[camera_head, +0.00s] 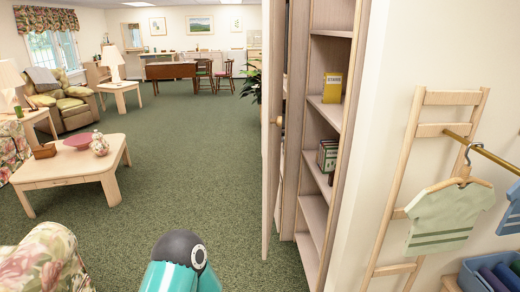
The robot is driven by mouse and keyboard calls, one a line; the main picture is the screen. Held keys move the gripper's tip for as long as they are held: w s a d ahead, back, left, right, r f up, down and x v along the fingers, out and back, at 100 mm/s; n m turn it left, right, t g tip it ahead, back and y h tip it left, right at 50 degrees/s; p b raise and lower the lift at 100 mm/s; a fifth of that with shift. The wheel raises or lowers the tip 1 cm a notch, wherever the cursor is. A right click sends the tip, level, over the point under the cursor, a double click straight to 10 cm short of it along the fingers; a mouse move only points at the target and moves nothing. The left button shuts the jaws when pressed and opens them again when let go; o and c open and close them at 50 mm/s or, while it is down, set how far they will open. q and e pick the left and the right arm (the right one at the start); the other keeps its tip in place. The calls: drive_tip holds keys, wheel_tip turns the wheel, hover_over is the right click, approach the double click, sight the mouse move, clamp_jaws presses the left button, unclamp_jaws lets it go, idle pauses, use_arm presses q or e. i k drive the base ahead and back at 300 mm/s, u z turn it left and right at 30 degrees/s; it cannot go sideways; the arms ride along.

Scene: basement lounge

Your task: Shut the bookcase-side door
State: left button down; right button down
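A pale wood door (270,150) stands open beside the bookcase, seen almost edge-on, with a small round knob (279,121) on its face. The bookcase (315,212) is to the right of the door, its shelves open to view. A gap with another upright pale panel shows between the door and the shelves. Much of the door's face is hidden by the steep angle. Neither of my grippers is in view. Only a teal and dark grey joint of my own arm shows at the bottom centre, apart from the door in the picture.
Shelves hold a yellow box (332,88) and several small books (327,155). At right, a wooden rack (396,200) carries a green shirt (443,218) on a hanger, above a blue bin (478,280). Green carpet (200,140) is clear ahead. A low table (62,170) stands left.

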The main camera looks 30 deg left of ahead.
sight(274, 11)
drive_tip(key=z, duration=0.05)
drive_tip(key=i, duration=1)
drive_tip(key=u, duration=0.05)
